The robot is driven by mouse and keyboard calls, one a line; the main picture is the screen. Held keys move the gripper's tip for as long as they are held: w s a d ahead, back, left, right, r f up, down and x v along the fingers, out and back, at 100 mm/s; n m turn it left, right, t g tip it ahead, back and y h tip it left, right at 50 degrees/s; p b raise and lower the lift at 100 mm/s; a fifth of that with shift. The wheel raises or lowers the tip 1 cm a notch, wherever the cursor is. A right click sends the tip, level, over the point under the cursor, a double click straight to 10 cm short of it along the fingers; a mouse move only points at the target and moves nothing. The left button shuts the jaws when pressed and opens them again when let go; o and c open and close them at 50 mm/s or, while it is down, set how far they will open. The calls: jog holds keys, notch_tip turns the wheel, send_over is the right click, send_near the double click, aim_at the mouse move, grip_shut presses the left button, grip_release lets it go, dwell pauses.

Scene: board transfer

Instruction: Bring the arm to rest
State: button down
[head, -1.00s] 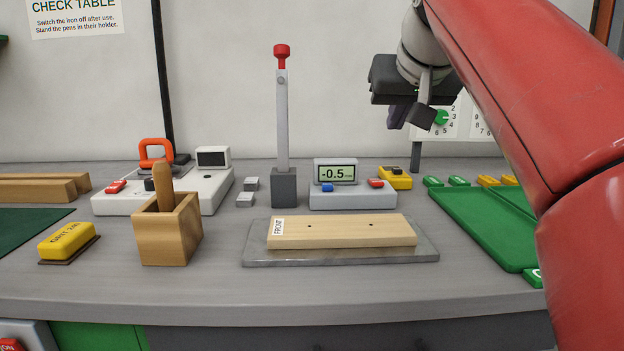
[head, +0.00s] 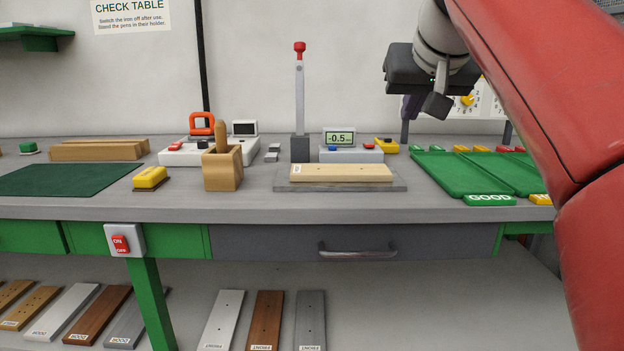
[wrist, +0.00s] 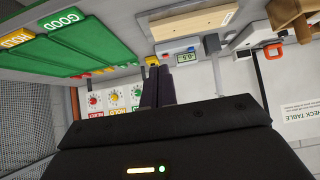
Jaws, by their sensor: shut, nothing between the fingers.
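My gripper (head: 412,106) hangs at the upper right of the head view, in the air above the back of the bench. It is empty, with its fingers together. In the wrist view the two dark fingers (wrist: 158,86) lie side by side and point toward the bench, touching nothing. My red arm crosses the right side of the head view and hides part of the bench there. A light wooden board (head: 342,173) lies on a grey plate (head: 398,187) at the middle of the bench, clear of the gripper.
A gauge box (head: 368,155) reading -0.5 and an upright lever (head: 299,110) stand behind the board. Green trays (head: 455,172) lie to the right, a pen holder (head: 222,172) to the left. A grey drawer (head: 280,243) is below; several boards lie on the lower shelf (head: 400,310).

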jog(key=s+f+g, duration=0.1)
jog(key=s+f, duration=0.6)
jog(key=f, duration=0.5)
jog(key=s+f+g, duration=0.1)
jog(key=s+f, duration=0.6)
jog(key=f, duration=0.5)
jog(key=s+f+g, duration=0.2)
jog(key=s+f, duration=0.5)
jog(key=f, duration=0.5)
jog(key=shift+s+d+f, duration=0.2)
jog(key=shift+s+f, duration=0.05)
jog(key=shift+s, duration=0.1)
